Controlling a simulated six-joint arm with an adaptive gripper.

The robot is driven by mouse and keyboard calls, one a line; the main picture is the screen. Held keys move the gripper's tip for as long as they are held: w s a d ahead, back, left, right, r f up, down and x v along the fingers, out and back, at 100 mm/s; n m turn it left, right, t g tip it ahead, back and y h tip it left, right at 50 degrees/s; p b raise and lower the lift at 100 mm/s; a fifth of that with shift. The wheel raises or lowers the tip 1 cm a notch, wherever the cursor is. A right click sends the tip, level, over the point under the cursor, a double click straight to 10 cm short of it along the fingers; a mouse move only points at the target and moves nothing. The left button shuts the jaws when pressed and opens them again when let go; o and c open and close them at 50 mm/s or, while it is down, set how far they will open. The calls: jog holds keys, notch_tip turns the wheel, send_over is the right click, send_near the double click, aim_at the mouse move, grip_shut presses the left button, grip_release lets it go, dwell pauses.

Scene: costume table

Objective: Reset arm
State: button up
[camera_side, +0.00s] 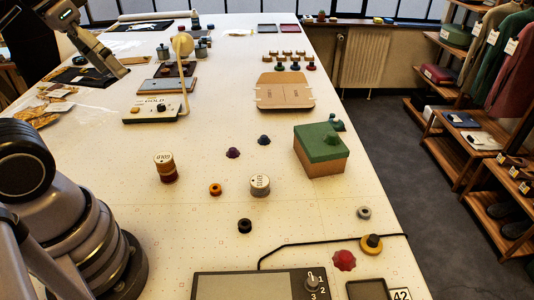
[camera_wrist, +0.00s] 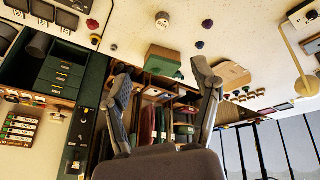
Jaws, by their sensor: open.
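My gripper (camera_wrist: 163,75) shows in the wrist view with its two dark fingers wide apart and nothing between them. The wrist view is upside down and looks past the fingers towards the shelves and windows, with the table along the top. In the side view my arm's large dark joints fill the lower left. A grey arm part reaches in at the upper left above the table; the fingertips cannot be made out there. The green-lidded box (camera_side: 321,148) stands on the right of the white table (camera_side: 215,215); its green lid (camera_wrist: 163,53) shows beyond the fingers in the wrist view.
A control panel (camera_side: 260,285) with a cable is at the front. A tan board (camera_side: 285,91) and a lamp device (camera_side: 155,109) stand farther back. Wooden shelves (camera_side: 490,155) are at right.

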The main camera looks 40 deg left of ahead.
jog(key=shift+s+a+r+m+t+y, duration=0.2)
jog(key=shift+s+a+y, duration=0.15)
jog(key=shift+a, duration=0.15)
jog(key=shift+s+a+r+m+t+y, duration=0.1)
jog(key=shift+s+a+m+t+y, duration=0.15)
jog(key=shift+a, duration=0.25)
jog(key=shift+f, duration=0.1)
jog(key=shift+c, duration=0.3)
